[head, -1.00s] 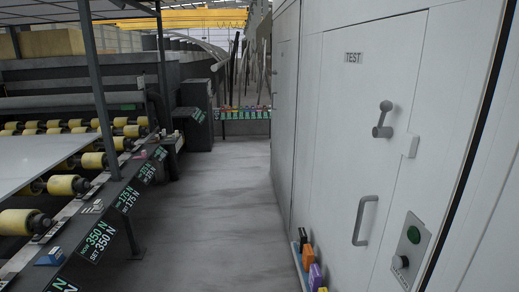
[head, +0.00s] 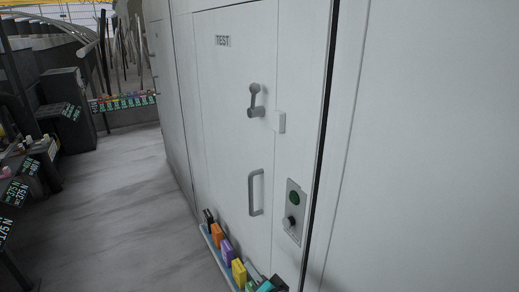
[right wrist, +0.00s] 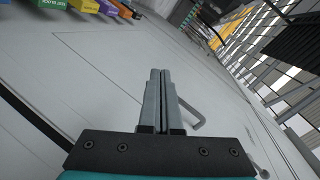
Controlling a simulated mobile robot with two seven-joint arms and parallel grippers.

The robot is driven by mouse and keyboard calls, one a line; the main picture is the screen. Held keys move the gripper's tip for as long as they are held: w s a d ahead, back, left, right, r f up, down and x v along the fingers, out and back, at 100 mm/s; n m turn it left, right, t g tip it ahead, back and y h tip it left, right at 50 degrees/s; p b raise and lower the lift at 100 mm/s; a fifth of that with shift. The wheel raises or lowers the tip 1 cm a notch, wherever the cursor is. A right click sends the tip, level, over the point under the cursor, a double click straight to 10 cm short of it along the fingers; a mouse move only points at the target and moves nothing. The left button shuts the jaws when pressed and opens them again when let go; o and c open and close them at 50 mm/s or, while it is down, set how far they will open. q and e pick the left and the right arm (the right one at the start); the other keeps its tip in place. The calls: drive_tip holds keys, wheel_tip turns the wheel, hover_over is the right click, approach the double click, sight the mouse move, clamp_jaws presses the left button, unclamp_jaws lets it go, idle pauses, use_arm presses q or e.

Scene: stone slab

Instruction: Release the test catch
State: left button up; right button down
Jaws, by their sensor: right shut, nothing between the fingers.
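The white door labelled TEST (head: 222,41) is flush in the cabinet wall in the head view. Its catch (head: 255,101) is a grey lever with a round knob, pointing up, beside a small pale block (head: 279,121) at the door edge. A grey pull handle (head: 256,193) is below it and also shows in the right wrist view (right wrist: 192,120), partly behind my fingers. My right gripper (head: 255,271) is low at the bottom edge of the head view, below the handle. In the right wrist view its fingers (right wrist: 158,75) are shut and empty. My left gripper is not visible.
A panel (head: 293,210) with a green button and black knob is right of the door. A narrow shelf of coloured blocks (head: 227,250) runs along the wall's foot, close to my right gripper. Grey floor (head: 110,200) is clear at left; machinery stands beyond it.

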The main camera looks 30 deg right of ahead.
drive_tip(key=w+d+r+m+t+h+p, duration=0.1)
drive_tip(key=w+d+r+m+t, duration=0.1)
drive_tip(key=r, duration=0.6)
drive_tip(key=w+d+r+m+t, duration=0.1)
drive_tip(key=r+m+t, duration=0.1)
drive_tip(key=r, duration=0.7)
drive_tip(key=m+t+h+p, duration=0.1)
drive_tip(key=m+t+h, duration=0.1)
drive_tip(key=m+t, duration=0.25)
approach(256, 92)
drive_tip(key=shift+g, duration=0.25)
drive_tip(key=p+x, duration=0.1)
drive_tip(key=x, duration=0.1)
drive_tip(key=p+x, duration=0.1)
drive_tip(key=x, duration=0.2)
drive_tip(key=shift+w+r, duration=0.1)
drive_tip(key=shift+r, duration=0.25)
drive_tip(key=shift+w+r, duration=0.25)
drive_tip(key=shift+w, duration=0.4)
